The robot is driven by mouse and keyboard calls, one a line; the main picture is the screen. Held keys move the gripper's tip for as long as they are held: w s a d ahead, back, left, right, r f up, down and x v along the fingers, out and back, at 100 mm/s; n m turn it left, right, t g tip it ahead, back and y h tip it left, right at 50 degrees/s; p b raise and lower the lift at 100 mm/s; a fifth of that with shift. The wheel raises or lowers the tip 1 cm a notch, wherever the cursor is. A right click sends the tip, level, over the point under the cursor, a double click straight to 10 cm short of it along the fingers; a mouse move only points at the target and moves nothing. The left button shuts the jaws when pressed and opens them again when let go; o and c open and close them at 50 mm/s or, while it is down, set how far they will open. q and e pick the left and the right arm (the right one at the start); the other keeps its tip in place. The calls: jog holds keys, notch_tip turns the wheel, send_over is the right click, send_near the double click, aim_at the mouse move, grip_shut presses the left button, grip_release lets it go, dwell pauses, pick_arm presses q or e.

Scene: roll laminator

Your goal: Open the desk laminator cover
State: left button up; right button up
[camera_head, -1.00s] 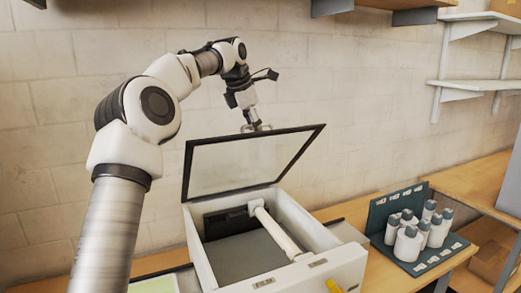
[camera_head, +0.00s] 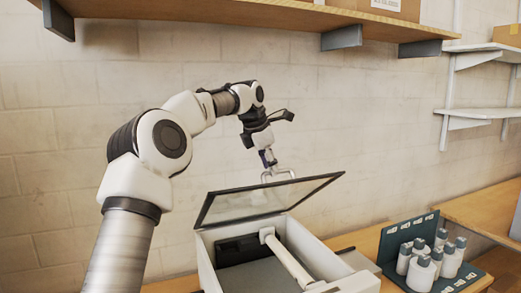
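The laminator (camera_head: 312,250) is a white box on the bench, with a white roller bar inside. Its cover (camera_head: 258,203) is a clear panel in a black frame, raised at the rear edge, with the inside of the box exposed in front of it. My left gripper (camera_head: 279,178) is at the cover's upper edge, its fingers spread apart in an arch. It looks open; I cannot tell if it touches the frame. The lower finger parts are partly hidden behind the cover. My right gripper is not in view.
A blue-grey rack (camera_head: 398,236) with several white bottles (camera_head: 428,263) stands right of the laminator. A wooden wall shelf (camera_head: 200,14) hangs above my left arm. A block wall is behind; the bench (camera_head: 358,240) has little bare room beside the laminator.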

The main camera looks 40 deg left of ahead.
pick_arm(q)
jog(key=s+a+r, duration=0.1)
jog(key=a+r, duration=0.2)
jog(key=r, duration=0.2)
jog(key=shift+a+r, duration=0.2)
jog(key=shift+a, duration=0.15)
jog(key=shift+s, duration=0.1)
